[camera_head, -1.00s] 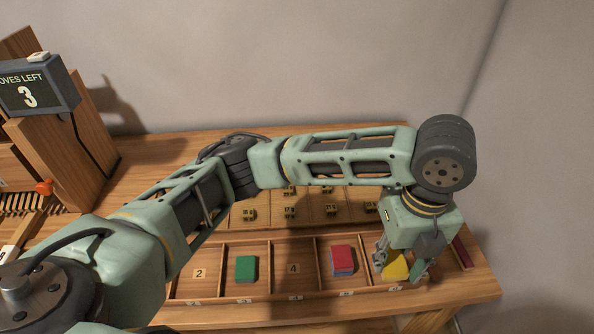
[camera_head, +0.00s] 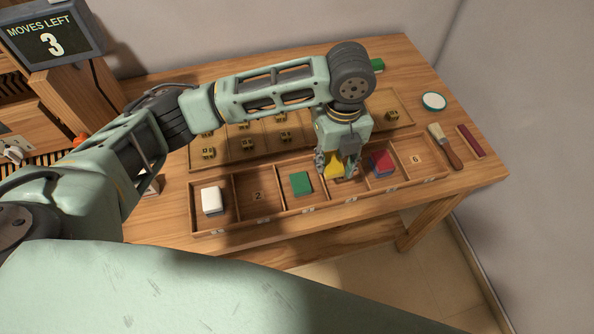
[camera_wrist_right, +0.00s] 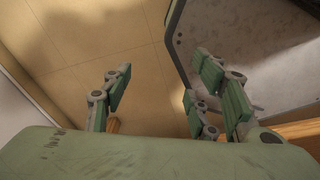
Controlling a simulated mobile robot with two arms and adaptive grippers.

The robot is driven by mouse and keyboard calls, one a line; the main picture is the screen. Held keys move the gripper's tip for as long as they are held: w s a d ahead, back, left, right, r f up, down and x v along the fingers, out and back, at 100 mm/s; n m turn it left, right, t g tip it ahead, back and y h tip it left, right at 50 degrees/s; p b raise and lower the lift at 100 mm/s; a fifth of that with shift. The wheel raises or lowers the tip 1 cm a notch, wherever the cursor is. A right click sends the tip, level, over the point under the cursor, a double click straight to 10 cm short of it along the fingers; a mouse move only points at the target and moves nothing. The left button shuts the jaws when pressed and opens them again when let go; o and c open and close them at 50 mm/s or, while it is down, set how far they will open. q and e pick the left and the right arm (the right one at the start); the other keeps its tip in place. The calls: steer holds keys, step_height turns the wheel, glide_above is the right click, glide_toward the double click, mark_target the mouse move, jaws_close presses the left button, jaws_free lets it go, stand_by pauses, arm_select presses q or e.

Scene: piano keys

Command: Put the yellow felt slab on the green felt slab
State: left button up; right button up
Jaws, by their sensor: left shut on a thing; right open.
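My left gripper (camera_head: 336,170), fingers down, is shut on the yellow felt slab (camera_head: 333,170). It holds the slab over compartment 4 of the wooden tray (camera_head: 243,228), whose floor is mostly hidden there. The green felt slab (camera_head: 301,183) lies in compartment 3, just left of the gripper and apart from it. My right gripper (camera_wrist_right: 162,97) shows only in the right wrist view, open with nothing between its fingers, over the bare floor.
A white block (camera_head: 211,200) is in compartment 1. A red slab (camera_head: 381,162) lies on a blue one in compartment 5. Compartments 2 and 6 look empty. A brush (camera_head: 446,148), a round tin (camera_head: 434,101) and a dark red bar (camera_head: 471,140) lie at the right. A sign (camera_head: 52,36) reads 3.

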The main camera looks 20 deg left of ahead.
arm_select(q)
steer(key=p, duration=0.1)
glide_above(301, 184)
steer(key=f, duration=0.1)
steer(key=d+f, duration=0.1)
steer(key=f, duration=0.1)
steer(key=shift+w, duration=0.1)
steer(key=shift+a+f, duration=0.45)
steer(key=shift+a, duration=0.1)
step_height(301, 184, down, 3)
steer(key=shift+f+p, duration=0.15)
steer(key=shift+p, duration=0.45)
steer(key=shift+f, duration=0.5)
steer(key=o, duration=0.9)
arm_select(e)
steer(key=r, duration=0.1)
steer(key=a+r, duration=0.1)
steer(key=shift+s+r, duration=0.35)
steer(key=shift+s, duration=0.05)
arm_select(q)
step_height(301, 184, up, 12)
steer(key=shift+r+b, duration=0.15)
steer(key=shift+b, duration=0.8)
arm_select(e)
steer(key=shift+a+f, duration=0.25)
steer(key=shift+f, duration=0.7)
